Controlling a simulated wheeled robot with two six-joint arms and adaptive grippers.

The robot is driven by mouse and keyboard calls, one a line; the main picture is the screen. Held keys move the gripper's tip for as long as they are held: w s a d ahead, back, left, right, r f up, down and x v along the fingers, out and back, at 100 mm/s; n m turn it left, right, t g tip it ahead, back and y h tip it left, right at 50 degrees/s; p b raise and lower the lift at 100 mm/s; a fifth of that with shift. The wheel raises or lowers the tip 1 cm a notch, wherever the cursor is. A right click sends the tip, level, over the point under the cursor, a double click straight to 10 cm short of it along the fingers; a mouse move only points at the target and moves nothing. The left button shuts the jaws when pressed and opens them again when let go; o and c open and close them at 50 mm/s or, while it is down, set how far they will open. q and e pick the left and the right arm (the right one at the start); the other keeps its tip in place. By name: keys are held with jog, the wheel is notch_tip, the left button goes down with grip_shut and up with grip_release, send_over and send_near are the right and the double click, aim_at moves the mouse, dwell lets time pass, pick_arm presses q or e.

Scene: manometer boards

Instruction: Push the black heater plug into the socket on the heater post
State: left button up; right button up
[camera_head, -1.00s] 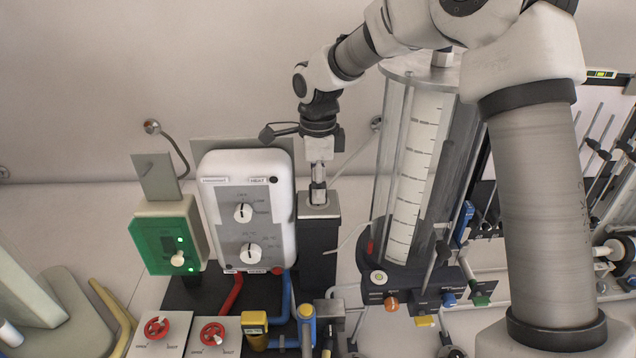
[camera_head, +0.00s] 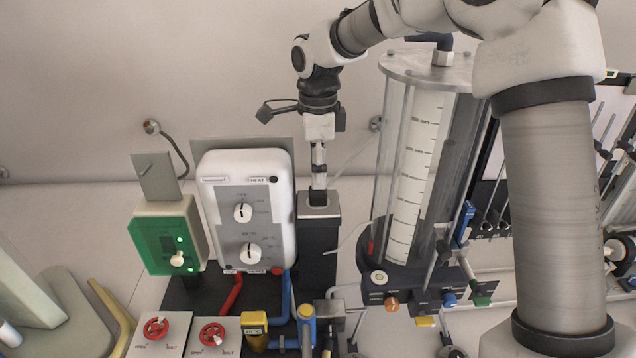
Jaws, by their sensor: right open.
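The dark heater post (camera_head: 318,244) stands right of the white heater box, with a light grey top face. The black heater plug (camera_head: 318,197) shows as a small dark piece at the middle of that top face, at the socket. How deep it sits cannot be told, and the socket opening is hidden. My right gripper (camera_head: 319,180) points down directly above the plug, its jaws open. Its fingertips are close to the plug's top; whether they touch it cannot be told. My left gripper is out of view.
The white heater box (camera_head: 220,245) with two knobs is close left of the post. A clear cylinder with a scale (camera_head: 413,170) stands to the right. Red valve knobs (camera_head: 212,334) and a yellow-blue valve (camera_head: 306,318) are in front. My right arm crosses the upper right.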

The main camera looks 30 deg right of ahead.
notch_tip(320, 180, up, 8)
jog(key=shift+f, duration=0.25)
dwell(0.4)
